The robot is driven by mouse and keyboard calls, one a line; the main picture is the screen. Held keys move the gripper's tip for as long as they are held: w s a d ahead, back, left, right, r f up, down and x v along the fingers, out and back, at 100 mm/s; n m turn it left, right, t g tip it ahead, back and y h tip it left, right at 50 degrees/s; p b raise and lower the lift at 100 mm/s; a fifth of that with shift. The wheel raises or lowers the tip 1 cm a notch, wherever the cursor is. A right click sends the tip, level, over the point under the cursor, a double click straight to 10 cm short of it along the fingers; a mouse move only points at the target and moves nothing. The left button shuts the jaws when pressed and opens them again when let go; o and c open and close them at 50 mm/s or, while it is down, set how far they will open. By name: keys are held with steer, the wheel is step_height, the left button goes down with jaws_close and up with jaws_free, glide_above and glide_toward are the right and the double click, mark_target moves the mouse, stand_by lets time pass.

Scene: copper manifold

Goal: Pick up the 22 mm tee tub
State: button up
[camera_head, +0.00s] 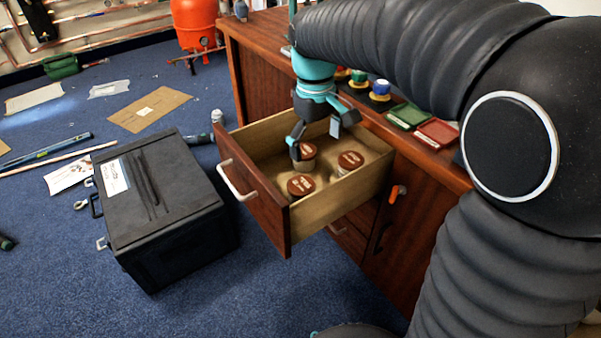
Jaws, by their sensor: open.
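Several round tubs with brown lids stand in an open wooden drawer (335,212). One tub (300,186) is at the front left, one (350,160) at the right, and one (308,151) at the back. The lid lettering is too small to read, so I cannot tell which is the 22 mm tee tub. My gripper (316,140) points down into the drawer, open, with one finger over the left edge of the back tub's lid and the other up to its right. The gripper partly hides the back tub. I cannot tell whether it touches.
The drawer sticks out of a red-brown cabinet (425,210). A black case (165,215) stands on the blue carpet close to the drawer's left. My arm covers the right side.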

mark_target(301, 184)
steer(key=shift+n+g, duration=0.5)
steer(key=shift+n, duration=0.2)
steer(key=a+f, duration=0.1)
steer(key=f, duration=0.2)
steer(key=w+f+b, duration=0.1)
steer(key=f, duration=0.3)
steer(key=w+a+f, duration=0.1)
steer(key=f, duration=0.3)
steer(key=shift+w+a+f, duration=0.1)
steer(key=shift+a+f, duration=0.1)
steer(key=shift+a, duration=0.1)
steer(key=shift+s+a+f+b, duration=0.1)
steer(key=shift+s+f+b, duration=0.1)
steer(key=shift+f, duration=0.7)
steer(key=shift+s+d+f+b, duration=0.1)
steer(key=shift+f+b, duration=0.05)
steer(key=shift+f, duration=0.75)
steer(key=shift+s+a+f+b, duration=0.1)
steer(key=shift+f+b, duration=0.1)
steer(key=shift+f, duration=0.7)
steer(key=c, duration=1.7)
steer(key=shift+r, duration=0.15)
